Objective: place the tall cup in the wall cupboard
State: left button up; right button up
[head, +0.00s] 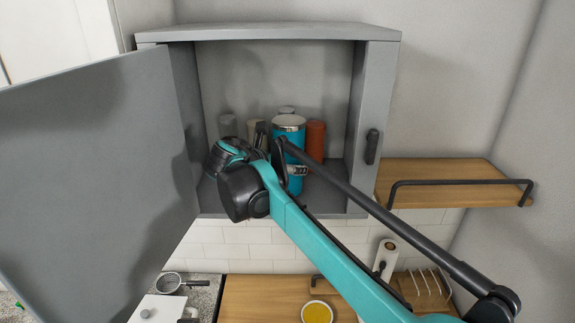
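The wall cupboard (268,32) is grey and stands open, its door swung out to the left. A tall blue cup (290,133) with a silver rim is upright inside it, partly hidden behind my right arm. My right gripper (280,152) is inside the cupboard at the cup, with one dark finger at the cup's left side and a silvery part across its lower front. Its grip is partly covered by my own arm, so I cannot tell whether it is closed on the cup. The cup's base looks near the cupboard floor; contact is unclear. My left gripper is out of view.
The open door (95,180) fills the left. A wooden shelf (435,171) with a black rail is at right.

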jog(key=shift+f, duration=0.1)
jog(key=o, duration=1.4)
jog(key=shift+w+d+f, duration=0.1)
jog(key=shift+r, duration=0.2)
jog(key=shift+s+a+r, duration=0.1)
jog(key=shift+s+a, duration=0.15)
jog(key=shift+s, duration=0.05)
jog(key=b+v, duration=0.1)
jog(key=v, duration=1)
jog(key=shift+r, duration=0.15)
